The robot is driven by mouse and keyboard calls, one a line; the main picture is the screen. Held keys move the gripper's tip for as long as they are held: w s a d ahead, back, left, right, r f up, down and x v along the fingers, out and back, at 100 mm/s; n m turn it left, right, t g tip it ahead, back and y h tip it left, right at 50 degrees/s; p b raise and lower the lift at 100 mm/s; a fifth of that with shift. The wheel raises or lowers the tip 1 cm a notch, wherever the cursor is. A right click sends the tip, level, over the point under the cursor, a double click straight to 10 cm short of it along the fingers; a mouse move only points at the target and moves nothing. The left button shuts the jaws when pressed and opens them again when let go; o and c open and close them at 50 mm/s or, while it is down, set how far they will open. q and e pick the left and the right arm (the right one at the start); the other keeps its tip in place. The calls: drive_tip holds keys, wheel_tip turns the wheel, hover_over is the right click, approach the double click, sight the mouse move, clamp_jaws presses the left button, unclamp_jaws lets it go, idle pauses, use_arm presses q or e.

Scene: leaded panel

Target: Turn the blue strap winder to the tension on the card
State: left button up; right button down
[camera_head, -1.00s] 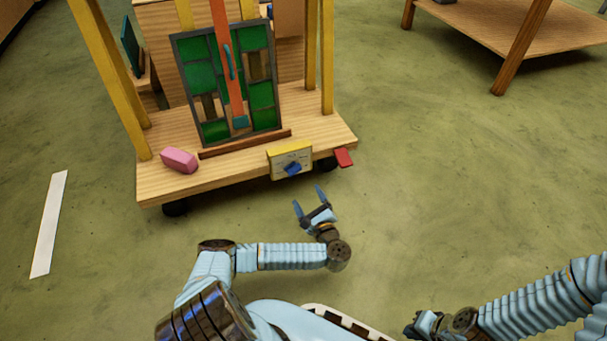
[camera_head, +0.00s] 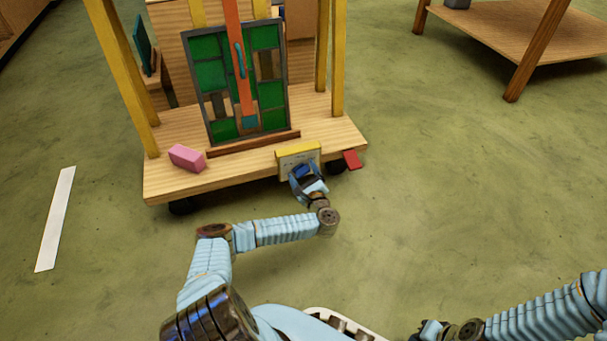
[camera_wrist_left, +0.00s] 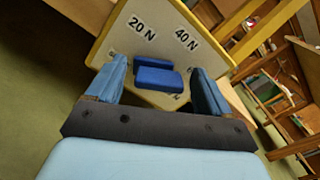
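The blue strap winder (camera_wrist_left: 156,76) sits on a pale dial plate (camera_wrist_left: 113,44) with a yellow edge. In the left wrist view the plate reads "20 N" and "40 N"; a lower label is mostly hidden. The plate (camera_head: 285,163) is on the front edge of the wooden cart. My left gripper (camera_wrist_left: 157,84) is open, one finger on each side of the winder, with gaps visible; whether the fingers reach its depth is unclear. In the head view this gripper (camera_head: 303,180) covers the plate's lower part. My right gripper (camera_head: 430,331) is small and dark at the bottom edge.
The cart (camera_head: 165,183) carries a green leaded panel (camera_head: 204,75) with an orange strap (camera_head: 245,88) down its front. A pink block (camera_head: 186,157) lies left, and a red tab (camera_head: 352,160) sticks out right of the plate.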

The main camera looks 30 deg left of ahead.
use_arm(q)
drive_tip(key=c, duration=0.9)
